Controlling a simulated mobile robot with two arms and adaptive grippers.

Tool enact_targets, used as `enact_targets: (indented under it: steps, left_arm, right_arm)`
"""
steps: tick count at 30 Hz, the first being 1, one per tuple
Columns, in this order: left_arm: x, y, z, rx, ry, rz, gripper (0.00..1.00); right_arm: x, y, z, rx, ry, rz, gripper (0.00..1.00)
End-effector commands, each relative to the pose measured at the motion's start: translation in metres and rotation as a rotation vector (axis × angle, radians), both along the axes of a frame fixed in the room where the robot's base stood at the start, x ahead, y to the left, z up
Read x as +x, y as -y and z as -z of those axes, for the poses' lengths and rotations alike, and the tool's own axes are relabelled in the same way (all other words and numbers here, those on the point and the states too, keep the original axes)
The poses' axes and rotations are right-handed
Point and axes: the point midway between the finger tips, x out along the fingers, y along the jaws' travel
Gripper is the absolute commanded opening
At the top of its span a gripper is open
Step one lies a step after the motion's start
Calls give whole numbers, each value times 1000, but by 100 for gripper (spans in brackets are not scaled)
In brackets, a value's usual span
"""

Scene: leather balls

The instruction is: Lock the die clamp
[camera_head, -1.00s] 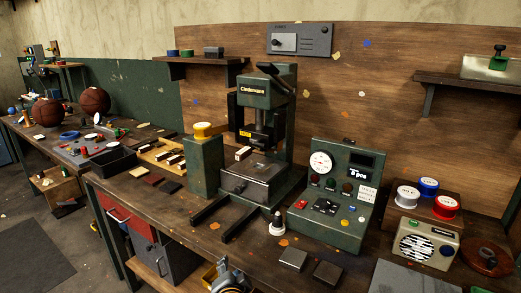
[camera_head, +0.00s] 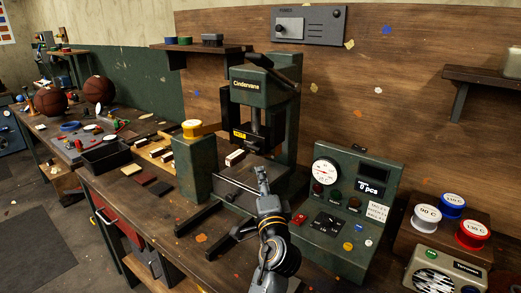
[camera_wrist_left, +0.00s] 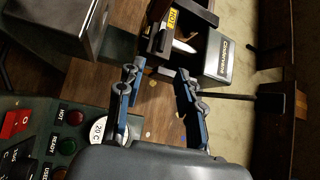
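A pale block (camera_head: 235,157) shows at the front, between head and bed. I cannot tell which part is the die clamp. My left gripper (camera_head: 262,180) is in front of the press, to the right of the bed. In the left wrist view, its two blue-grey fingers (camera_wrist_left: 158,85) are apart with nothing between them, and the press head (camera_wrist_left: 200,48) is beyond. My right gripper is not in view.
A green control box (camera_head: 345,205) with a gauge and buttons stands right of my left gripper. Coloured spools (camera_head: 472,233) and a radio (camera_head: 440,274) are at the right. Small tiles (camera_head: 143,180) lie at left.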

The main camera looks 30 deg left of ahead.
Motion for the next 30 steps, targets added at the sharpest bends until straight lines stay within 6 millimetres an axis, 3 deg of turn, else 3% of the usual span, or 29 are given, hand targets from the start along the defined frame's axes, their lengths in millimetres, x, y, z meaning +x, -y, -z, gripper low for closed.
enact_targets:
  steps: [9, 14, 19, 30]
  left_arm:
    - [44, -39, -11, 0, -1, -2, 37]
    - [69, -61, -15, 0, -1, -2, 37]
    - [88, -78, -17, 0, -1, -2, 37]
    - [99, -87, -18, -3, 0, 0, 37]
  right_arm:
    - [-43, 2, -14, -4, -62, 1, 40]
    - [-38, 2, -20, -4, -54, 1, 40]
    - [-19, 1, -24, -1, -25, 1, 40]
    - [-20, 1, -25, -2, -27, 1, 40]
